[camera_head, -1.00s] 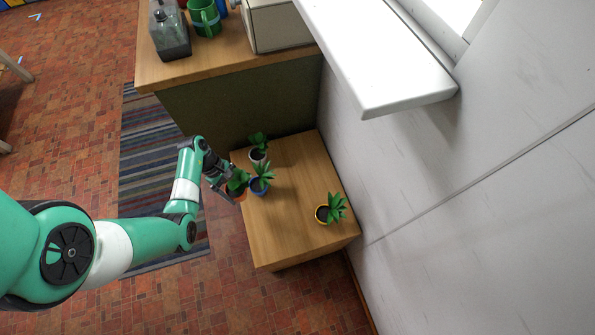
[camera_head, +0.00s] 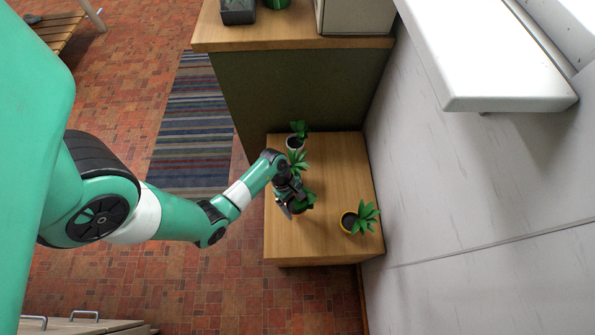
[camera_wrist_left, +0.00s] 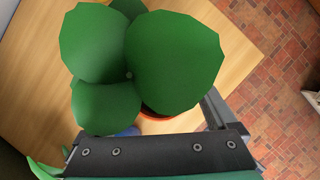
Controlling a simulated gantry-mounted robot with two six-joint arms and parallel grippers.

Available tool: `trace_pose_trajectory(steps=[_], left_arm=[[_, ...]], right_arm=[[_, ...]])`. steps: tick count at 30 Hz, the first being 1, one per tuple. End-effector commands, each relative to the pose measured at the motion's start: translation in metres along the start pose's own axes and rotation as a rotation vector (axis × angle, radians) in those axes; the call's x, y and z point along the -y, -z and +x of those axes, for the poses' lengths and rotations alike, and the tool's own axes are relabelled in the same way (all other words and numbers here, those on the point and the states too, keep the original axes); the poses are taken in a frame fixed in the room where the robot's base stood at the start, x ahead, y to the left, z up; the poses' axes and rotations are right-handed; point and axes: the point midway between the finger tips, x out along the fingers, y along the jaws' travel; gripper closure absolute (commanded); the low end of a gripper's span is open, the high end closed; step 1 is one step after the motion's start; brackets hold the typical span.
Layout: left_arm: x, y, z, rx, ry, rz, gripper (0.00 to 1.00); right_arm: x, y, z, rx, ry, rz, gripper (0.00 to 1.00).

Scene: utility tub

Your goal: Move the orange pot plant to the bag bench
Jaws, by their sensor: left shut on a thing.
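The orange pot plant (camera_head: 305,202) has broad green leaves. My left gripper (camera_head: 293,204) is shut on it over the left part of a low wooden table (camera_head: 330,165). In the left wrist view its leaves (camera_wrist_left: 175,60) fill the middle and hide most of the pot; a strip of orange rim (camera_wrist_left: 158,116) shows beside the gripper. I cannot tell whether the pot touches the table. A slatted wooden bench (camera_head: 57,28) shows at the top left; I cannot tell if it is the bag bench. My right gripper is not in view.
A white-potted plant (camera_head: 299,130) and a spiky plant (camera_head: 298,160) stand just beyond my gripper. A higher counter (camera_head: 270,38) rises behind, with a wall and white ledge (camera_head: 500,75) at right. Brick floor and a striped rug (camera_head: 190,130) lie left.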

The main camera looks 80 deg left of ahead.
Motion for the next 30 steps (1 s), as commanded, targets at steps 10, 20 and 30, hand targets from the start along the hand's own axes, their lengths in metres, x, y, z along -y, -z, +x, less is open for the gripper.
trace_pose_trajectory(steps=[10,20,30], left_arm=[[0.000,0.009,0.036,0.000,0.000,0.001,0.84],[0.000,0.011,0.038,-0.001,0.001,0.001,0.00],[0.000,0.008,0.022,-0.001,-0.001,0.000,0.00]], right_arm=[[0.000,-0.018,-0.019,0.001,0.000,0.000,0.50],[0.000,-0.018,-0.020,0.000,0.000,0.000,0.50],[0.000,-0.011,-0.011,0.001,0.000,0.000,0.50]])
